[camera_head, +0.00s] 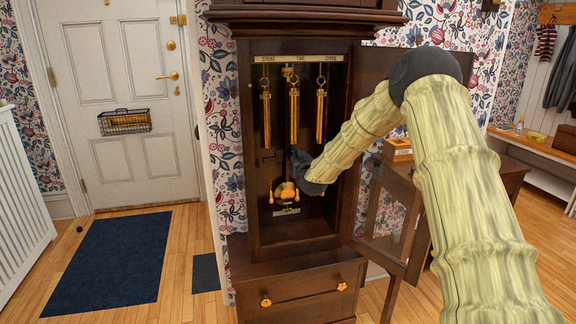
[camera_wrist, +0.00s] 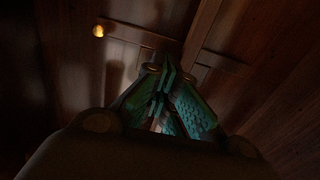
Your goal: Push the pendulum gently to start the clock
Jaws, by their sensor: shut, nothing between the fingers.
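The tall dark wooden clock (camera_head: 257,215) stands open in the head view. Its brass pendulum bob (camera_head: 286,190) hangs low in the case, above a small pale scale plate (camera_head: 287,211). My gripper (camera_head: 298,158) reaches into the case from the right, beside the pendulum rod and just above the bob. I cannot tell whether it touches the rod. In the wrist view its teal fingers (camera_wrist: 167,65) are closed together with nothing between them, against dark wood. A small brass part (camera_wrist: 98,30) glints at upper left there; I cannot tell which part it is.
Three brass weights, left (camera_head: 266,118), middle (camera_head: 294,115) and right (camera_head: 320,115), hang above the bob, close to my gripper. The glazed clock door (camera_head: 392,215) stands open at the right, below my arm. A bench (camera_head: 540,150) is farther right.

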